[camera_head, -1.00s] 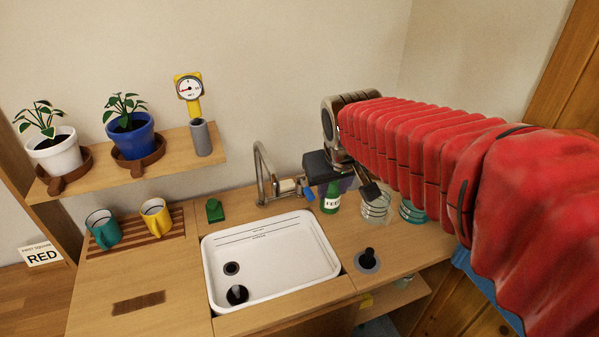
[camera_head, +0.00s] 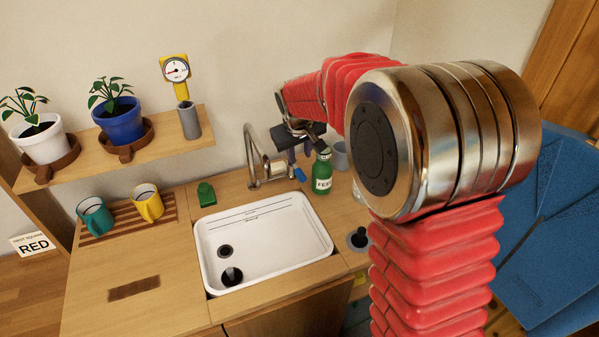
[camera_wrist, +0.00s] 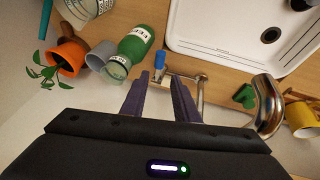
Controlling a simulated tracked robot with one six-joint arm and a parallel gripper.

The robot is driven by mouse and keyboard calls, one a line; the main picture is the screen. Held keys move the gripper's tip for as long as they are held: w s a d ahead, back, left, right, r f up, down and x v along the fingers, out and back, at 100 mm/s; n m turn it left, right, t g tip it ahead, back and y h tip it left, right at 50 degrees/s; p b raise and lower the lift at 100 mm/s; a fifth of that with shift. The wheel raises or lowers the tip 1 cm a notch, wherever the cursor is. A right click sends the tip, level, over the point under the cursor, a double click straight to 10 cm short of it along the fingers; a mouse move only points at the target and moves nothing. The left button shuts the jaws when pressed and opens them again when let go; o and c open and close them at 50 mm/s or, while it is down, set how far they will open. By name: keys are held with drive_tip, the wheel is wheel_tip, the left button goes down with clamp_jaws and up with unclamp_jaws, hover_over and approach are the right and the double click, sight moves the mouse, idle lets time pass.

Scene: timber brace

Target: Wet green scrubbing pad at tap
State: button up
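A small green block that looks like the scrubbing pad (camera_head: 206,194) sits on the counter behind the sink, left of the tap. It also shows in the wrist view (camera_wrist: 244,96), right of the fingers. The silver tap (camera_head: 251,158) curves up behind the sink; its blue-tipped lever (camera_head: 299,175) is on its right side. In the wrist view, the blue tip (camera_wrist: 159,60) lies ahead of the fingers, and the tap's spout (camera_wrist: 268,105) is at right. My gripper (camera_wrist: 157,88) is open, with nothing between its fingers.
The white sink (camera_head: 322,236) holds a black plug-like item (camera_head: 232,275). A green labelled bottle (camera_head: 322,172) stands close right of my gripper, near a grey cup (camera_head: 341,155). Teal (camera_head: 95,216) and yellow (camera_head: 148,203) mugs stand on a slatted rack. A plant shelf (camera_head: 165,143) overhangs at left.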

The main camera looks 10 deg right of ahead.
sight(300, 173)
drive_tip(key=shift+w+f, duration=0.1)
drive_tip(key=shift+w, duration=0.05)
drive_tip(key=x, duration=1.3)
drive_tip(key=shift+w+f, duration=0.15)
drive_tip(key=shift+f, duration=0.15)
drive_tip(key=shift+c, duration=0.7)
clamp_jaws()
